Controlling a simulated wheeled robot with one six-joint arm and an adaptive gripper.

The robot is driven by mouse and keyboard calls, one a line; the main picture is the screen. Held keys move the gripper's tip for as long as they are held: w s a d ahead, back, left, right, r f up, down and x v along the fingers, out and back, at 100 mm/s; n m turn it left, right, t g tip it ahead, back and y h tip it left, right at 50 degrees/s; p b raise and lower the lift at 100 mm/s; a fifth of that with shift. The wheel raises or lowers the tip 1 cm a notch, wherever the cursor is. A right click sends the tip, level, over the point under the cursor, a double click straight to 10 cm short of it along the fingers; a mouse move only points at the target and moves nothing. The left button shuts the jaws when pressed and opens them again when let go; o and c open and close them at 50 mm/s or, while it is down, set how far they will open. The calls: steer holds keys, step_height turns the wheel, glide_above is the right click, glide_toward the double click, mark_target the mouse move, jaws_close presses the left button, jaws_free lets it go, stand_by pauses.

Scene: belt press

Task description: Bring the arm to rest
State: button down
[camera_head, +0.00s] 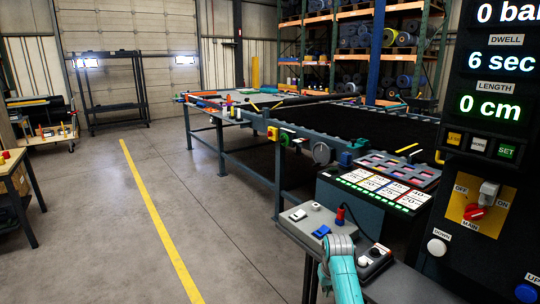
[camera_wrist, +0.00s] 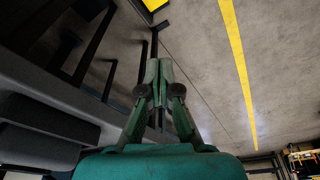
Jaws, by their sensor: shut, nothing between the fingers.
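My gripper (camera_wrist: 158,66) shows in the wrist view with its green fingers together, shut and empty. Past its tips there is bare concrete floor (camera_wrist: 205,75) with a yellow line. No object touches the fingers in that view. In the head view a teal link of my arm with a grey joint shows at the bottom, in front of a grey side table (camera_head: 400,287). I cannot make out the fingers there.
A control panel (camera_head: 488,150) stands at the right. The long belt press (camera_head: 262,184) runs behind. Floor on the left is clear around the yellow line (camera_head: 150,205).

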steer(key=s+f+t, duration=0.3)
steer(key=s+f, duration=1.1)
steer(key=f, duration=0.4)
steer(key=s+f+t, duration=0.3)
steer(key=s, duration=1.6)
steer(key=s+r+t, duration=0.2)
steer(key=s+r, duration=0.3)
steer(key=s, duration=0.4)
steer(key=s+r+t, duration=0.1)
steer(key=s+r, duration=0.3)
steer(key=s, duration=0.5)
steer(key=s+r+t, duration=0.1)
steer(key=s+r, duration=0.5)
steer(key=r, duration=0.3)
steer(key=s+r+m+t, duration=0.1)
steer(key=s+r+t, duration=0.1)
steer(key=s+r, duration=0.4)
step_height(320, 180, up, 4)
steer(key=shift+r+t, duration=0.2)
steer(key=shift+t, duration=0.1)
